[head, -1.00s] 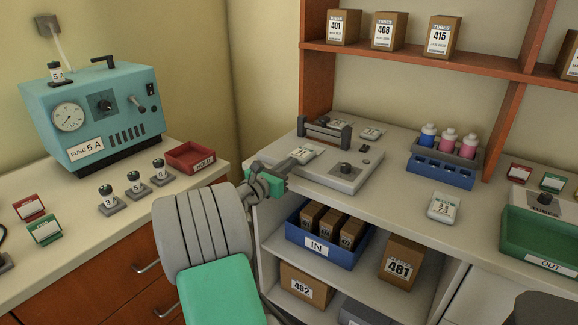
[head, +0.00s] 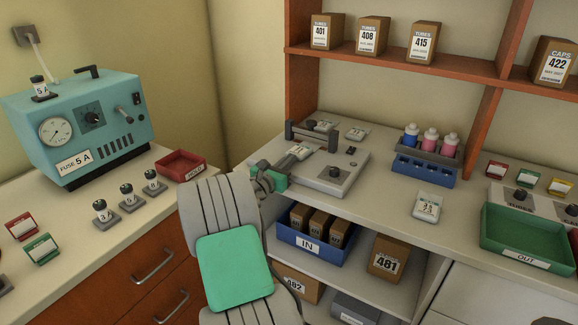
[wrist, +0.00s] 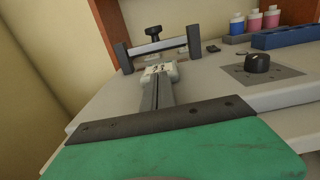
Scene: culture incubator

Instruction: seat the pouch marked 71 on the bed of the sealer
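The sealer (head: 316,174) is a pale flat box on the bench, with a dark upright bar frame at its back and a black knob on top. My gripper (head: 285,162) reaches over its left front edge. It is shut on a small white pouch (head: 300,151), held out in front of the bar. In the wrist view the grey fingers (wrist: 163,88) meet the near end of the pouch (wrist: 160,71), just short of the bar frame (wrist: 158,47). The number on the held pouch is too small to read. I cannot tell whether it touches the bed.
A green OUT tray (head: 483,239) is farther right. A shelf (head: 390,65) overhangs the bench.

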